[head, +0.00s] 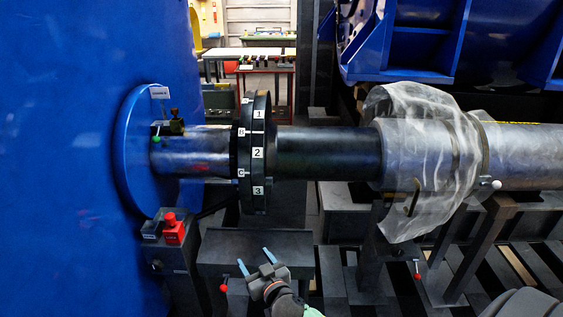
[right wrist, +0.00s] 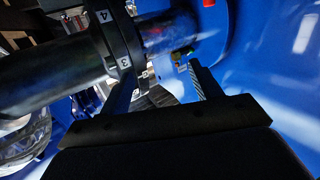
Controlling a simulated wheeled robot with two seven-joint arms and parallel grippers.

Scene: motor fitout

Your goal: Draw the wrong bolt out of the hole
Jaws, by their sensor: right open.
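The black flange coupling (head: 257,190) sits on the horizontal steel shaft, with white labels 1, 2 and 3 on one ring and B and C on the other. It also shows in the right wrist view (right wrist: 120,55), with labels 4 and 3 readable. I cannot make out a bolt or an open hole in either view. My right gripper (head: 256,259) is open and empty, below the coupling and apart from it in the head view. Its two fingers (right wrist: 166,75) stand apart in the right wrist view. My left gripper is not in view.
The blue motor housing (head: 70,160) fills the left. A grey stand (head: 255,243) lies under the coupling, beside a red button box (head: 173,229). Clear plastic wrap (head: 425,150) covers the shaft at right.

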